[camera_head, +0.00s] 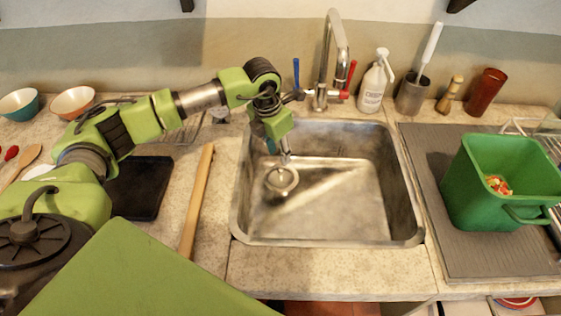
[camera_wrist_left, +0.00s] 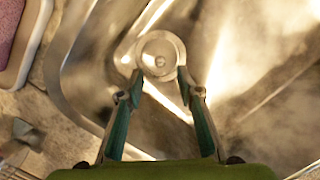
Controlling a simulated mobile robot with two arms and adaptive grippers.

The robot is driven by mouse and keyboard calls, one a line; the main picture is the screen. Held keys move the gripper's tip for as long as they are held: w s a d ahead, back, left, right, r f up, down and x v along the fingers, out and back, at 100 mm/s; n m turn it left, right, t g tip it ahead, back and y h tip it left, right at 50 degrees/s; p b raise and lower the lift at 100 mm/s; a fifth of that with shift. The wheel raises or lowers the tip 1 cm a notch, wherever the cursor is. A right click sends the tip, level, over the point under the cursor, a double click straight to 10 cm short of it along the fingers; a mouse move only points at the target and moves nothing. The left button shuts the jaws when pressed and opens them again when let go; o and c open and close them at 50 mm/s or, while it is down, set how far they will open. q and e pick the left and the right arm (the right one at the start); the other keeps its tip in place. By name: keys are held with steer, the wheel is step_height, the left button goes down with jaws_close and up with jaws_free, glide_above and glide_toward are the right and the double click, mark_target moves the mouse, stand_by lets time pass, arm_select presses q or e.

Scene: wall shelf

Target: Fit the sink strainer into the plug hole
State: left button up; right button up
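My left gripper (camera_head: 285,159) reaches down into the left part of the steel sink (camera_head: 345,210). Below its fingertips a round metal fitting (camera_head: 281,181) shows at the sink floor. In the left wrist view a round metal disc with a small centre knob (camera_wrist_left: 160,62), which looks like the strainer, sits between the tips of the left gripper (camera_wrist_left: 160,77). The fingers slant inward with a gap between the tips. I cannot tell whether they touch the disc's rim. Strainer and plug hole cannot be told apart clearly. My right gripper is not in view.
The tap (camera_head: 330,60) stands behind the sink, with a white soap bottle (camera_head: 371,88) beside it. A green bin (camera_head: 490,185) stands on the draining board at right. A wooden rod (camera_head: 197,200) lies left of the sink. The sink's right half is clear.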

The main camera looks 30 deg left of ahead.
arm_select(q)
steer(key=r, duration=0.3)
steer(key=shift+s+a+r, duration=0.15)
steer(key=shift+s+r, duration=0.2)
steer(key=shift+r, duration=0.05)
